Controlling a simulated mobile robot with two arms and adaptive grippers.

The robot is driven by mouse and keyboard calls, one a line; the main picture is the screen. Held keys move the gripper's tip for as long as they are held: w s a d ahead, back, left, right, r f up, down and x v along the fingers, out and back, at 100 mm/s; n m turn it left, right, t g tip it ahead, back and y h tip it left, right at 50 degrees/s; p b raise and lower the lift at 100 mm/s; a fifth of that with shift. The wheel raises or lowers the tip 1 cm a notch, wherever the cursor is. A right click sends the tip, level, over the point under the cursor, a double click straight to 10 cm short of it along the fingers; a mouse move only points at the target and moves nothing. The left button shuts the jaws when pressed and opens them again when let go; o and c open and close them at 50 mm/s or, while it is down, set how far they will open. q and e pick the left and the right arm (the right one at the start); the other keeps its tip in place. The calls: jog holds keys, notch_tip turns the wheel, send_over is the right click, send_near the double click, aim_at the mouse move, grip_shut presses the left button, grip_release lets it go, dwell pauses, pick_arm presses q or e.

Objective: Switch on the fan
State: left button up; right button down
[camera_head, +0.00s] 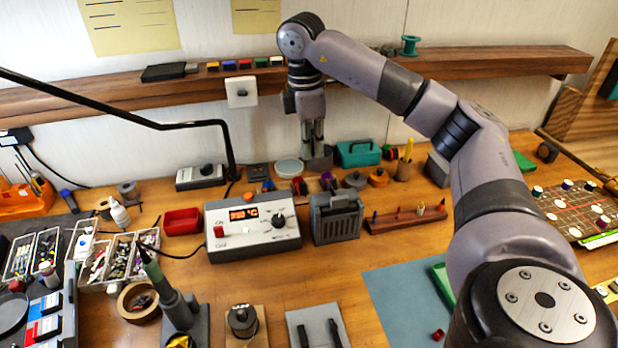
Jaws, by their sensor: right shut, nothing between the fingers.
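I cannot pick out a fan for certain. A grey box with dark slats (336,220) stands mid-table and may be the fan. My right gripper (315,150) points down at the back of the table, right of the plate and behind the grey box. Its fingers are together, with nothing seen between them. What is behind its fingertips is partly hidden. My left gripper is not in view.
A control unit with a red display (252,228) stands left of the grey box. A teal box (358,153) sits right of my gripper. A wooden shelf (120,94) runs along the wall. A black lamp arm (150,122) crosses the left side. A blue mat (400,300) is mostly bare.

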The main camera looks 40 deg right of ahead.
jog(key=shift+s, duration=0.15)
jog(key=b, duration=0.1)
send_over(316, 195)
jog(key=f, duration=0.4)
jog(key=shift+w+a+f, duration=0.2)
jog(key=shift+a+f, duration=0.15)
jog(key=f, duration=0.3)
jog(key=shift+s+d+f+p, duration=0.1)
jog(key=shift+d+f+p, duration=0.1)
jog(key=shift+f+p, duration=0.1)
jog(key=shift+f, duration=0.85)
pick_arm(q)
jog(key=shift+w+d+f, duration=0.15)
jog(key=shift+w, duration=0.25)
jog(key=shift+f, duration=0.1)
